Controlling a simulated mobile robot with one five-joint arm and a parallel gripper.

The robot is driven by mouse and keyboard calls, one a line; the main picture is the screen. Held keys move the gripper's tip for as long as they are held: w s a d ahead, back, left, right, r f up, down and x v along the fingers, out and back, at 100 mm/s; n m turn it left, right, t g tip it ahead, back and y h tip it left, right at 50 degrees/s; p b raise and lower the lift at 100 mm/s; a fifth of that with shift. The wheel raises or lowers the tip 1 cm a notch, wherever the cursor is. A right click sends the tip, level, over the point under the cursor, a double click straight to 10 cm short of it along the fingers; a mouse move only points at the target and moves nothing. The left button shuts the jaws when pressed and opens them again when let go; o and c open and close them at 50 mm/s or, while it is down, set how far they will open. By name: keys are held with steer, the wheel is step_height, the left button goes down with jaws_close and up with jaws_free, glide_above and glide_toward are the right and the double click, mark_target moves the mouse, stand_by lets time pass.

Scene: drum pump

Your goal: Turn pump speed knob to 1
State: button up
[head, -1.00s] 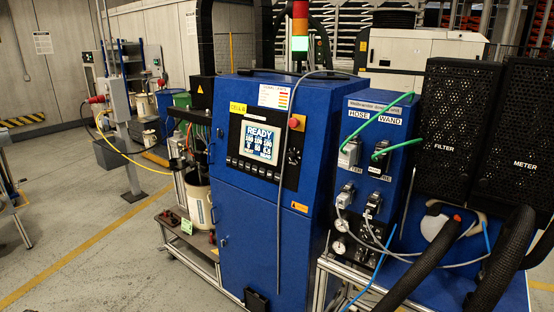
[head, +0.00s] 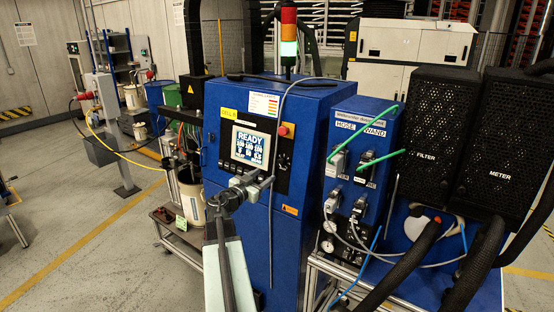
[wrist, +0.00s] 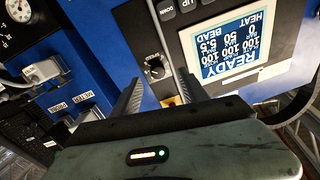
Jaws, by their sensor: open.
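The pump speed knob is taken to be the small black rotary knob (wrist: 155,68) on the dark control panel. It shows in the wrist view beside the READY screen (wrist: 243,50), and in the head view (head: 284,161) right of the screen. Its pointer and scale are too small to read. My gripper (wrist: 161,76) is open, with one finger on each side of the knob in the picture. Whether the fingers touch it, I cannot tell. In the head view my gripper (head: 258,182) is in front of the panel, just below the screen, and covers part of the lower panel.
A red stop button (head: 283,130) sits above the knob. A grey hose hangs down the blue cabinet (head: 240,240) front. To the right are the hose and wand connectors with green cables (head: 383,156) and black filter boxes (head: 424,128). Open floor lies at left.

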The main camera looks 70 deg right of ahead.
mark_target(279, 164)
steer(key=x, duration=0.3)
steer(key=r+x, duration=0.1)
steer(key=x, duration=0.2)
steer(key=s+x, duration=0.1)
steer(key=x, duration=0.2)
steer(key=shift+r, duration=0.2)
steer(key=shift+a, duration=0.15)
jaws_close()
